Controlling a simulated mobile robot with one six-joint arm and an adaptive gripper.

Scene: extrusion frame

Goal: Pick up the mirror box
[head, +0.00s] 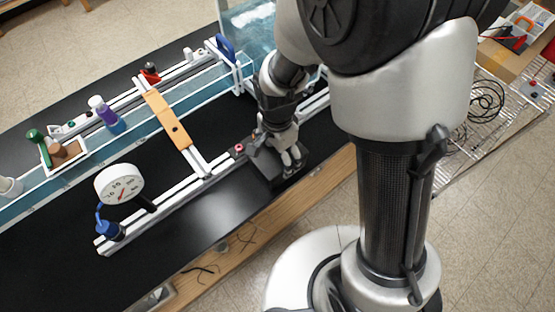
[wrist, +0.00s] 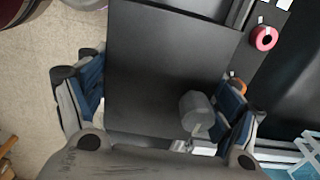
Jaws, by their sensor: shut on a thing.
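The mirror box is a dark grey, flat-faced box (head: 264,160) near the front edge of the black table, beside the white extrusion rail. In the wrist view its broad dark face (wrist: 165,55) fills the middle. A grey cylindrical knob (wrist: 195,112) shows near its lower right. My gripper (head: 288,160) reaches down over the right part of the box. In the wrist view the blue-padded fingers stand on either side of the box, and the gripper (wrist: 162,100) is shut on it. The underside of the box is hidden, so I cannot tell whether it touches the table.
A red ring-shaped part (wrist: 264,38) lies close to the box's right side in the wrist view. White extrusion rails (head: 180,204) with a round dial gauge (head: 119,184) and an orange-tan bar (head: 168,118) stand left. Black tabletop (head: 205,236) is clear at the front.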

